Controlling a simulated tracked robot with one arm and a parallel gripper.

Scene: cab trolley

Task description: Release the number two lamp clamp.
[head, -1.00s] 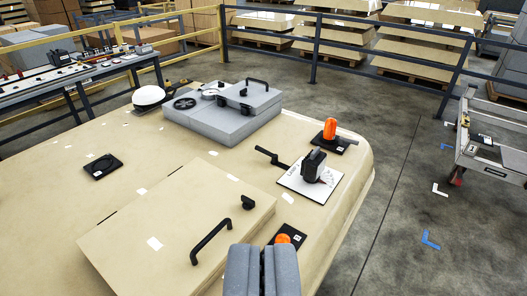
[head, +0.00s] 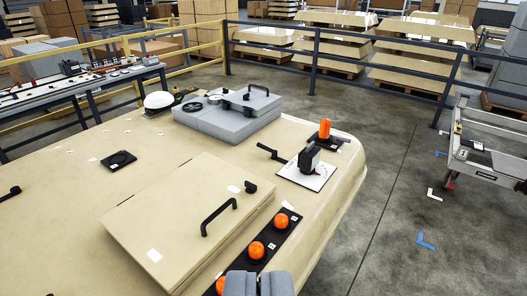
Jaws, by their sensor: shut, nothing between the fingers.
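A black strip (head: 268,236) lies along the right side of the cab top, beside a hatch. My gripper (head: 258,285) is shut and empty at the bottom edge, in front of the middle orange knob in the picture and hiding part of the strip.
The hatch (head: 175,215) has a raised black handle (head: 217,215). Farther back are a white plate (head: 307,176) with a black switch, a black lever (head: 270,152), an upright orange piece (head: 324,129) and a grey box (head: 228,117).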

